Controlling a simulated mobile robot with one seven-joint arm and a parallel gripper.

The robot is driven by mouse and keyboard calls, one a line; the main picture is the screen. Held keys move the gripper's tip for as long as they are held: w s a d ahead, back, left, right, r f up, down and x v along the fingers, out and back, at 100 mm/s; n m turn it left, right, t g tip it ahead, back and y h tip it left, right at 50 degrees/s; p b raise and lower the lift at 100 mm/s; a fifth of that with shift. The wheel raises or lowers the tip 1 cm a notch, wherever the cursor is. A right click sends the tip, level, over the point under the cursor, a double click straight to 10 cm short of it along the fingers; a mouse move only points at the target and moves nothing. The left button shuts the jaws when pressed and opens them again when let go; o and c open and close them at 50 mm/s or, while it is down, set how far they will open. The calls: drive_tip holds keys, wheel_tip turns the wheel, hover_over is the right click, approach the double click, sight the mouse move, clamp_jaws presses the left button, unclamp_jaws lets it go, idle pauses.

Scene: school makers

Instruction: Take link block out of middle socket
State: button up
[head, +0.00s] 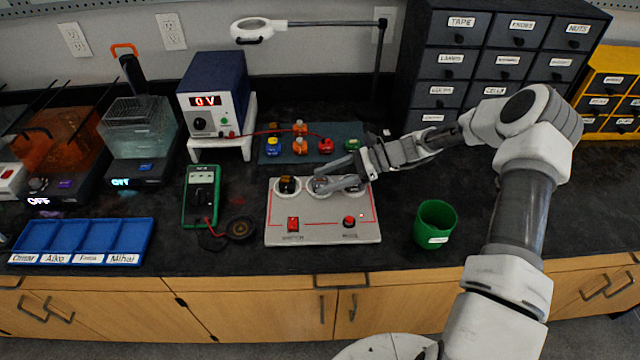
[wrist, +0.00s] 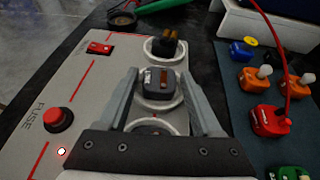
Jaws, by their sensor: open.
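The grey board (head: 320,230) lies on the dark bench with a row of round sockets along its back edge. I cannot tell how far above the socket the tips are. In the head view my gripper (head: 338,184) hangs over the middle socket and largely hides the block.
Another dark block (wrist: 168,42) with copper strips stands in the neighbouring socket. The near socket is partly hidden by my gripper. A green cup (head: 435,222) stands right; coloured plugs (head: 300,146) lie behind.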

drive_tip(key=shift+a, duration=0.1)
drive_tip(key=shift+c, duration=0.2)
clamp_jaws()
